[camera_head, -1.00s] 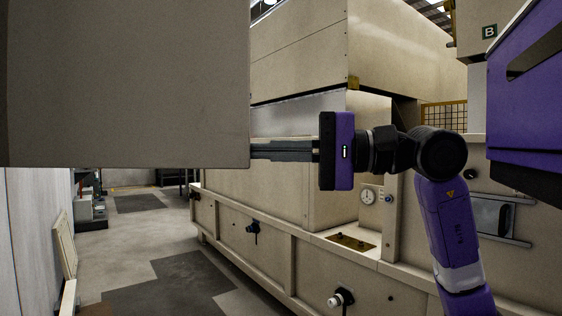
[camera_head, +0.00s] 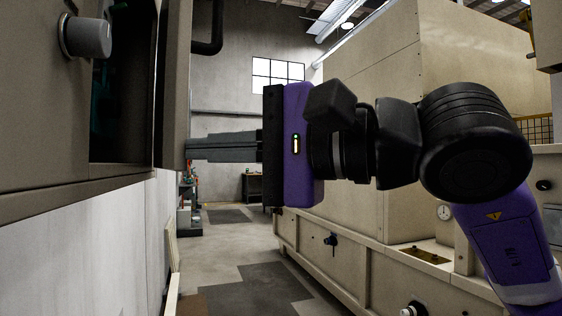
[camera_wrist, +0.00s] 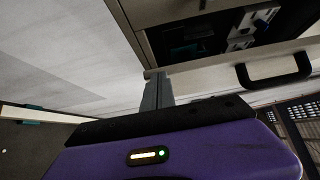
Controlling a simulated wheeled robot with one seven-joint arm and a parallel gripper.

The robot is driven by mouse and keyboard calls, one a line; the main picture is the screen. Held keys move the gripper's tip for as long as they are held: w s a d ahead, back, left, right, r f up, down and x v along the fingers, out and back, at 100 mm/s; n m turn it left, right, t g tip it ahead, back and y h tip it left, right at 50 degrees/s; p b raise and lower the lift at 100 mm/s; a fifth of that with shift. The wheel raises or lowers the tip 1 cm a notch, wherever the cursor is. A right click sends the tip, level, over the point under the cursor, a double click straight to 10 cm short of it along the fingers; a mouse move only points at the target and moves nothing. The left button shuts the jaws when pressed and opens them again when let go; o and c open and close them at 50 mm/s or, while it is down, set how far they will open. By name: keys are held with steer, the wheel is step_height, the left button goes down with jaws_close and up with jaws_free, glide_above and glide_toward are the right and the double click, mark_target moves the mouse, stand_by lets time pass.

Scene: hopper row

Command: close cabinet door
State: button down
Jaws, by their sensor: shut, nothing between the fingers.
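The beige cabinet (camera_head: 30,115) fills the left of the head view, with its dark interior (camera_head: 115,100) showing. Its door (camera_head: 174,90) stands open and is seen nearly edge-on, with a black bar handle (camera_head: 209,32) on its right side. In the wrist view the door (camera_wrist: 215,78) is a narrow beige band with the handle (camera_wrist: 275,72) below the dark opening. My gripper (camera_head: 190,148) is shut and empty, its fingers pointing left at the door's outer side. The tips are at or very near the door's lower part; I cannot tell whether they touch.
A grey round knob (camera_head: 88,37) sticks out of the cabinet front. A long beige machine (camera_head: 420,110) with knobs and a gauge runs along the right, behind my arm. Open floor (camera_head: 232,245) lies between, with a dark table (camera_head: 252,185) far back.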

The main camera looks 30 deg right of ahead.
steer(key=shift+w+a+b, duration=0.2)
steer(key=shift+a+b, duration=0.2)
steer(key=shift+a, duration=2.35)
steer(key=shift+d, duration=0.15)
